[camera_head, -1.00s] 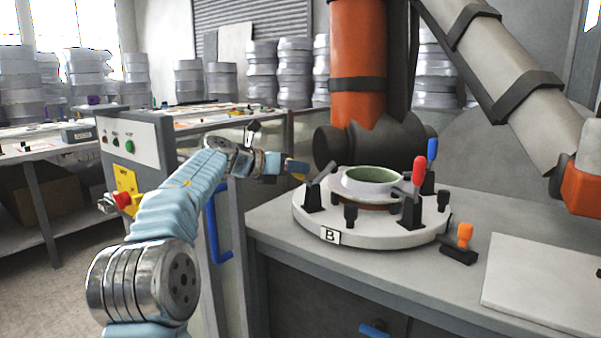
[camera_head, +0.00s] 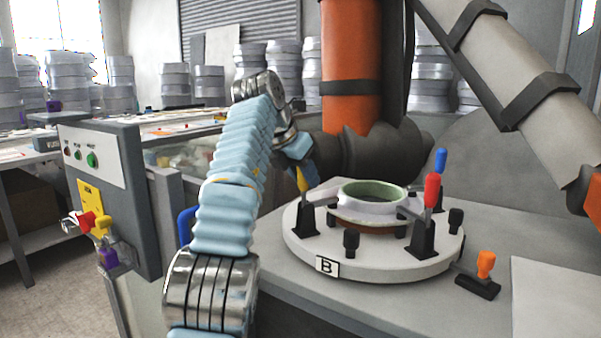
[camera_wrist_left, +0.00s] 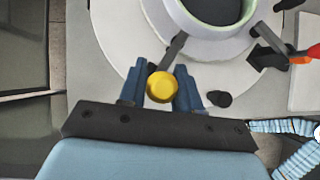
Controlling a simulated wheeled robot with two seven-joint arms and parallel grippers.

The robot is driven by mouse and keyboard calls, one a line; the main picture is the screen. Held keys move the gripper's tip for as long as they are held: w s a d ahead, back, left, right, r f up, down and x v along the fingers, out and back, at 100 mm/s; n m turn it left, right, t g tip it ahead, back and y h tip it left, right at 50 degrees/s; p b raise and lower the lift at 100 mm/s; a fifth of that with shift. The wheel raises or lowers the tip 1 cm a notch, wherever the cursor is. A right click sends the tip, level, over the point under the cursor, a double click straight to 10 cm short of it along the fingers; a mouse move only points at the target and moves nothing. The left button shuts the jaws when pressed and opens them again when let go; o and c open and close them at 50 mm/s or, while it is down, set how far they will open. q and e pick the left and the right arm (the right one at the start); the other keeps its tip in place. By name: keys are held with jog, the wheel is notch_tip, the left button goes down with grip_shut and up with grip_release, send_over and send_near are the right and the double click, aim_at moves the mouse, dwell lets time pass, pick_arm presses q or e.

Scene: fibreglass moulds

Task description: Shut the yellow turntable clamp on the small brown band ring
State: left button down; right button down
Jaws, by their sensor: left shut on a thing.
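The yellow turntable clamp (camera_head: 304,216) stands at the left of the round white turntable (camera_head: 400,265), marked B. Its yellow handle (camera_head: 302,181) is now near upright, and its dark arm reaches low toward the ring. My left gripper (camera_head: 306,172) is shut on this handle; the wrist view shows the yellow knob (camera_wrist_left: 161,87) between the blue fingers (camera_wrist_left: 160,95). The small ring (camera_head: 345,207), pale with a green inside and a brown band (camera_head: 368,228) below, sits mid-turntable. In the wrist view the clamp arm's tip meets its rim; firm contact is unclear. My right gripper is not seen.
The red-handled clamp (camera_head: 432,190) stands upright at the ring's right, a blue handle (camera_head: 440,160) behind it. An orange-handled clamp (camera_head: 485,265) lies off the turntable on the grey bench. A control box (camera_head: 105,200) stands at left.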

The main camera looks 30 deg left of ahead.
pick_arm(q)
jog(key=shift+w+d, duration=0.1)
dwell(0.4)
jog(key=c, duration=0.9)
grip_release()
jog(key=shift+w+d, duration=0.1)
jog(key=shift+w, duration=0.05)
jog(key=shift+o, duration=0.2)
